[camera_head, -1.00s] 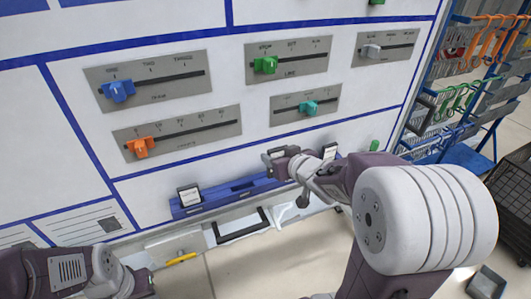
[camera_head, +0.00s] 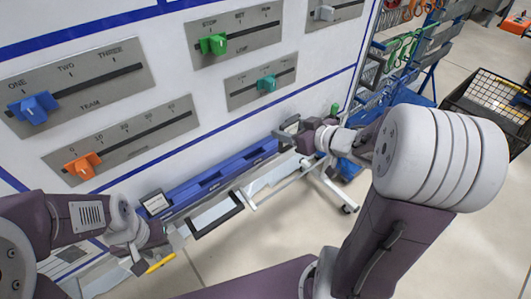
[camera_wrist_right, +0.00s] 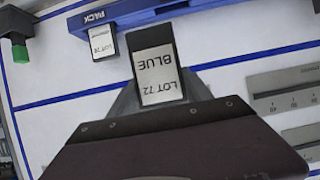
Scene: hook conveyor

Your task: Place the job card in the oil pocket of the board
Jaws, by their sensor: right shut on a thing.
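My right gripper (camera_head: 288,124) is near the right end of the blue pocket rail (camera_head: 215,180) on the white board. In the right wrist view it is shut on a dark-backed job card (camera_wrist_right: 160,68), whose white face reads "LOT 72 BLUE" upside down. The card is in front of the board, close below the rail in that picture. A second card (camera_wrist_right: 103,42), reading "LOT 28", sits at the rail beside the label "PACK" (camera_wrist_right: 95,16). Another card (camera_head: 155,202) stands at the rail's left end. I cannot make out the oil label. My left gripper (camera_head: 142,264) is low at left, its jaws unclear.
Sliders with blue (camera_head: 35,107), orange (camera_head: 83,165), green (camera_head: 213,44) and teal (camera_head: 266,83) knobs are on the board above the rail. A dark handle (camera_head: 215,215) is below it. A rack (camera_head: 405,50) and a wire basket (camera_head: 490,100) stand at right. Floor at lower right is clear.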

